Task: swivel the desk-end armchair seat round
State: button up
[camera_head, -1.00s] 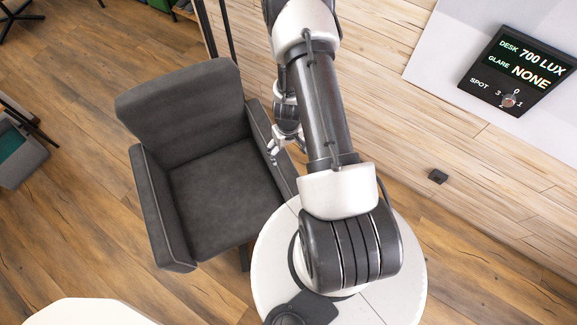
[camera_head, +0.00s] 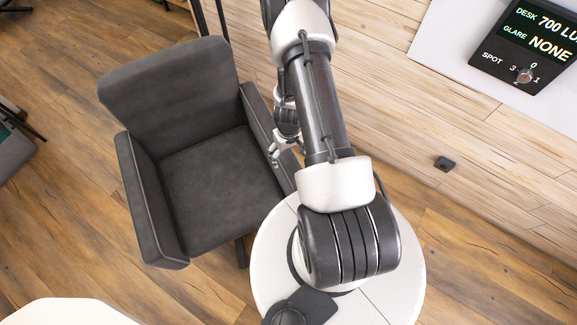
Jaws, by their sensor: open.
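The dark grey armchair (camera_head: 212,185) fills the left middle of the head view. Its backrest (camera_head: 170,88) is at the top, with one armrest on each side of the seat. My gripper (camera_head: 277,158) is by the inner top of the right armrest (camera_head: 262,122), its fingers apart and nothing seen between them. Whether it touches the armrest cannot be told. My arm hides part of the area right of the chair.
A plank wall (camera_head: 400,110) runs along the right, with a dark display panel (camera_head: 527,42) on a white board. A small black box (camera_head: 445,164) is low by the wall. A white surface (camera_head: 65,312) is at the bottom left. Wood floor (camera_head: 60,220) is open left of the chair.

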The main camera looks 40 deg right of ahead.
aim_at(289, 160)
jog(key=shift+f+b, duration=3.2)
jog(key=shift+f, duration=0.4)
jog(key=shift+c, duration=0.2)
jog(key=c, duration=1.5)
